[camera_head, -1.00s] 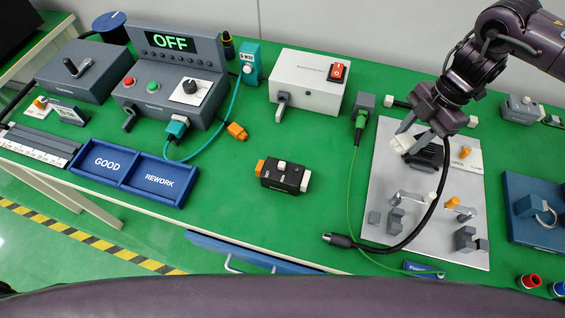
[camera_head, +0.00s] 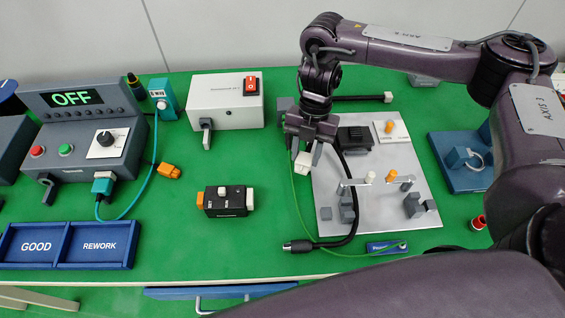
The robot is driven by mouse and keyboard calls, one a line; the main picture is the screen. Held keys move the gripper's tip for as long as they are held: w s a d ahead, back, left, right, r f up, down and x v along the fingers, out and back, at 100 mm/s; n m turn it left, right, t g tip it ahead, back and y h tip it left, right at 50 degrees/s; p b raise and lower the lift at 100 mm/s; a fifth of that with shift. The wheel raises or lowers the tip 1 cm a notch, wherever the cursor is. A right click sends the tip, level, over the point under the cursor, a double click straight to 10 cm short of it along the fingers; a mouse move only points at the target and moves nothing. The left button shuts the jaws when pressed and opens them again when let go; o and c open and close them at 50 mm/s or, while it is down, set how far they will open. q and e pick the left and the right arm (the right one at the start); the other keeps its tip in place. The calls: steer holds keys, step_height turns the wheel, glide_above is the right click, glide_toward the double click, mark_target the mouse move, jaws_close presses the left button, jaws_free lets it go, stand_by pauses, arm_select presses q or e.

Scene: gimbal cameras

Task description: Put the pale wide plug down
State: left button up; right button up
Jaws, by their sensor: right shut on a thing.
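My right gripper (camera_head: 309,154) is shut on the pale wide plug (camera_head: 302,163), a small white block. The gripper points down near the upper left corner of the grey metal plate (camera_head: 340,222). The plug appears over the green table just left of the plate; I cannot tell whether it touches anything. A black cable (camera_head: 351,195) runs from behind the gripper over the plate to a dark round connector (camera_head: 298,247) on the table. Part of the plug is hidden by the fingers. My left gripper is not in view.
A white box with a red switch (camera_head: 224,101) stands behind left. A black block with orange and white ends (camera_head: 228,201) lies left of the plate. A thin green cable (camera_head: 296,196) passes beside the gripper. The green table between block and plate is mostly clear.

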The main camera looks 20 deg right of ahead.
mark_target(283, 173)
steer(key=shift+w+a+f, duration=0.15)
steer(key=shift+a+f, duration=0.2)
steer(key=shift+a, duration=0.25)
steer(key=shift+w+a+f, duration=0.15)
steer(key=shift+a+f, duration=0.15)
steer(key=shift+a, duration=0.3)
steer(key=shift+w+a+f, duration=0.2)
steer(key=shift+a+f, duration=0.35)
steer(key=shift+a, duration=0.1)
steer(key=shift+w+a+f, duration=0.2)
steer(key=shift+a+f, duration=0.3)
steer(key=shift+a, duration=0.1)
steer(key=o, duration=1.1)
steer(key=shift+f+b, duration=0.1)
steer(key=shift+b, duration=0.2)
